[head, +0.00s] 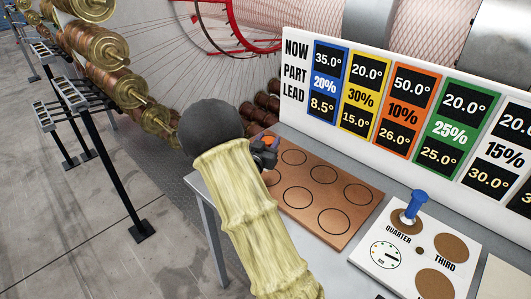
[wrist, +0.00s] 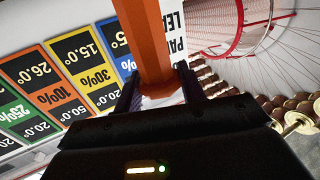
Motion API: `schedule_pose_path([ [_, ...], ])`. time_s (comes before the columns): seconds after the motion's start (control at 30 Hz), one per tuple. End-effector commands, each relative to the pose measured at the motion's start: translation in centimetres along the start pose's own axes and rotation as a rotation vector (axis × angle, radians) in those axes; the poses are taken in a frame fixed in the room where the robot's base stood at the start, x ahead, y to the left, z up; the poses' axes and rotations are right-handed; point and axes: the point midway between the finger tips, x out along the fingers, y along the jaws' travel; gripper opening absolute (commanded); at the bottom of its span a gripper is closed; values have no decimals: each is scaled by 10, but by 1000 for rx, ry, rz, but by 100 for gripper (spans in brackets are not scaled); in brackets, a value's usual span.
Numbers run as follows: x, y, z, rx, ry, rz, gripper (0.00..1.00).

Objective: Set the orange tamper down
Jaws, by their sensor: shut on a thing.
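My gripper (head: 264,154) is at the far left corner of the brown board (head: 311,199), which is marked with several outlined circles. In the wrist view, my gripper (wrist: 160,88) is shut on the orange tamper (wrist: 148,40), with one dark finger on each side of its shaft. In the head view only a small part of the orange tamper (head: 269,138) shows beside the fingers. My arm hides the rest of it, and I cannot tell whether its lower end touches the board.
A blue tamper (head: 413,206) stands on a white panel (head: 455,234) with brown discs and a dial. A sign board (head: 296,83) with coloured cards stands behind the table. Brown spools (head: 267,105) lie beyond the table's far edge. The board's visible circles are bare.

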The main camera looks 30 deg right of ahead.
Motion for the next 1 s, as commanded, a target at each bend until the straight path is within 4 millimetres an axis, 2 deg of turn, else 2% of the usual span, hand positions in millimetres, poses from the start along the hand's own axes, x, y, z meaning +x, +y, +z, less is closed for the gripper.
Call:
schedule_pose_path([
  [0.2, 0, 0, 4, -1, 0, 0, 0],
  [0.5, 0, 0, 40, -1, -1, 0, 0],
  [0.9, 0, 0, 45, 1, 1, -1, 0],
  [0.93, 0, 0, 44, 0, 0, -1, 46],
  [1.0, 0, 0, 44, 0, 0, -1, 59],
])
